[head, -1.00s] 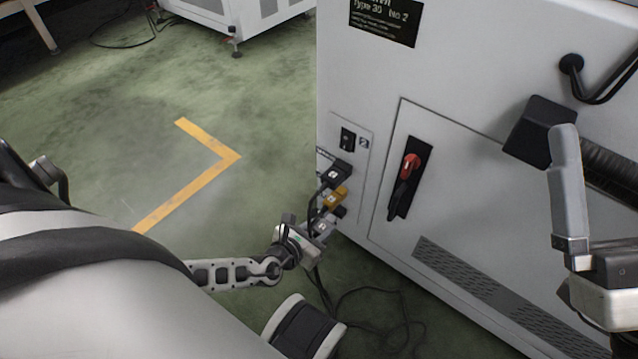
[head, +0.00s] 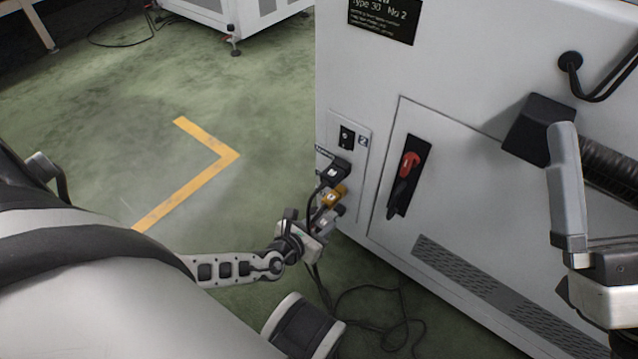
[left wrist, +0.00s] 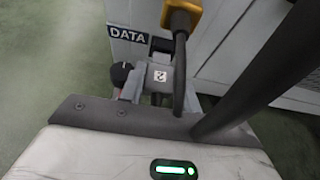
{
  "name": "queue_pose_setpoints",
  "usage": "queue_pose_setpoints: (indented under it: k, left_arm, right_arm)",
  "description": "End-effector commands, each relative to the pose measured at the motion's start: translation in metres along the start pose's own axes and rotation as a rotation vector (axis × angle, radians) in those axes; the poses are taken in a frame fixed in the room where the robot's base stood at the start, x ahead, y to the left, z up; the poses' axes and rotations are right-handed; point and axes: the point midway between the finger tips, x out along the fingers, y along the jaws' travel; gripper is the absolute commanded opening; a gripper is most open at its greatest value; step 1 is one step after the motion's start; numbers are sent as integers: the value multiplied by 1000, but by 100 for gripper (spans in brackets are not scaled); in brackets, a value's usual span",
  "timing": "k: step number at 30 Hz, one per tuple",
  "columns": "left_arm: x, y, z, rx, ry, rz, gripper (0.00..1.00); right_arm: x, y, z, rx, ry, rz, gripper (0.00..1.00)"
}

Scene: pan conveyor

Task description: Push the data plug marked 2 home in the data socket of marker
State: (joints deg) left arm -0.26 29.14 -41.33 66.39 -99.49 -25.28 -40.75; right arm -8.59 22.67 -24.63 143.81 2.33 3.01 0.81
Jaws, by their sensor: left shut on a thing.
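The grey data plug marked 2 (left wrist: 159,78) is between the fingers of my left gripper (left wrist: 150,92), which is shut on it. In the head view, my left gripper (head: 320,230) holds this grey plug (head: 325,218) low at the left edge of the machine's front, just below the yellow plug (head: 332,197). In the left wrist view, the DATA label (left wrist: 127,34) is on the panel just beyond the plug. The data socket is hidden, so I cannot tell how far the plug is in. My right gripper (head: 568,190) shows only partly at the right.
A dark cable (left wrist: 180,75) hangs close by the grey plug in the left wrist view. Loose cables (head: 375,310) lie on the floor.

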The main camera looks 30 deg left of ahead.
Motion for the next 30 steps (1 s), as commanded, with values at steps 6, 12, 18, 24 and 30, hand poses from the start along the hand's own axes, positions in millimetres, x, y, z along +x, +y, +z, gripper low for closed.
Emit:
queue_pose_setpoints:
  k: [6, 12, 18, 24, 30]
  left_arm:
    - [6, 0, 3, 0, -1, 0, 10]
    - [10, -1, 4, 0, 0, -1, 10]
    - [15, -1, 6, 0, 0, -1, 10]
    - [19, -1, 8, 0, 0, -1, 10]
    - [22, 0, 10, 0, -1, -1, 49]
  right_arm:
    - [0, 0, 0, 0, 0, 0, 100]
    - [0, 0, 0, 0, 0, 0, 100]
    - [0, 0, 0, 0, 0, 0, 100]
    - [0, 0, 0, 0, 0, 0, 100]
    - [0, 0, 0, 0, 0, 0, 100]
